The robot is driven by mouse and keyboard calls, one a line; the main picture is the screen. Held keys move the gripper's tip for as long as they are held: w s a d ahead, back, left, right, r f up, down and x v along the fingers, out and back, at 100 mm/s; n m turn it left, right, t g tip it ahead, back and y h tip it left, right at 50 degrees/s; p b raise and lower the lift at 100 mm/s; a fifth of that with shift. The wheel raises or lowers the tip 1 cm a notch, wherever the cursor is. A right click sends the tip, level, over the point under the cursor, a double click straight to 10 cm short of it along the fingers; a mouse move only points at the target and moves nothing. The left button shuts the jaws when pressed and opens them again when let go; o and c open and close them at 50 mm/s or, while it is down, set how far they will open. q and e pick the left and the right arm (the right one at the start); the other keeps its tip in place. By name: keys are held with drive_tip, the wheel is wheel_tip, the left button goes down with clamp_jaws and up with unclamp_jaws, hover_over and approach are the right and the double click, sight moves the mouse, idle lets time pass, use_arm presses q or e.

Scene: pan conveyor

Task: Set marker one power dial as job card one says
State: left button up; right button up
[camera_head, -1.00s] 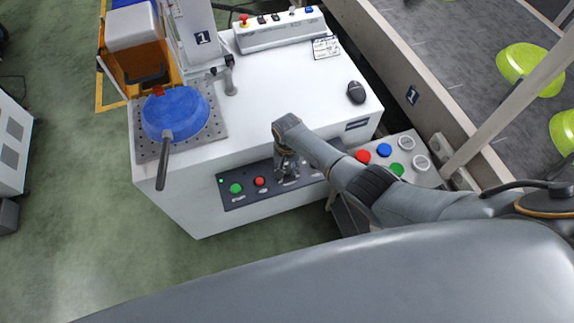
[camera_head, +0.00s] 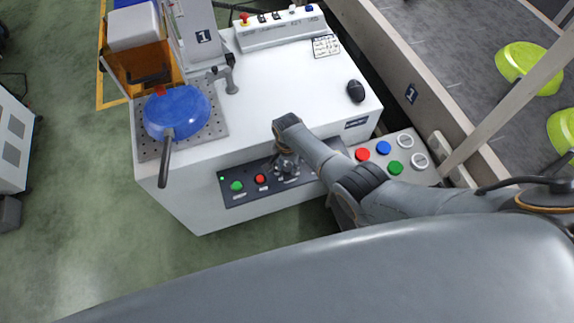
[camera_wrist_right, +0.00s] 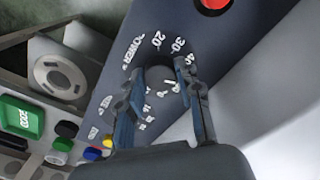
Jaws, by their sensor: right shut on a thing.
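Marker one's white station bears a "1" plate (camera_head: 204,37) and a dark front panel (camera_head: 320,159). My right gripper (camera_head: 287,165) is at this panel and hides the power dial in the head view. In the right wrist view, the dial (camera_wrist_right: 163,87) sits between the two fingers of my right gripper (camera_wrist_right: 163,74), which are shut on it. The printed scale around it (camera_wrist_right: 168,43) shows "POWER", 20, 30 and 40. The dial's exact setting cannot be told. A small printed card (camera_head: 326,46) lies on the white top, its text too small to read. My left gripper is out of view.
A green button (camera_head: 237,186) and a red button (camera_head: 260,179) are left of my gripper on the panel. A blue pan (camera_head: 176,111) sits on the perforated plate above. A button box (camera_head: 411,170) stands at right, near the conveyor (camera_head: 450,45).

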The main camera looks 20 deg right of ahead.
sight(287, 167)
drive_tip(key=shift+w, duration=0.1)
drive_tip(key=o, duration=1.1)
drive_tip(key=shift+o, duration=0.2)
wheel_tip(287, 167, up, 12)
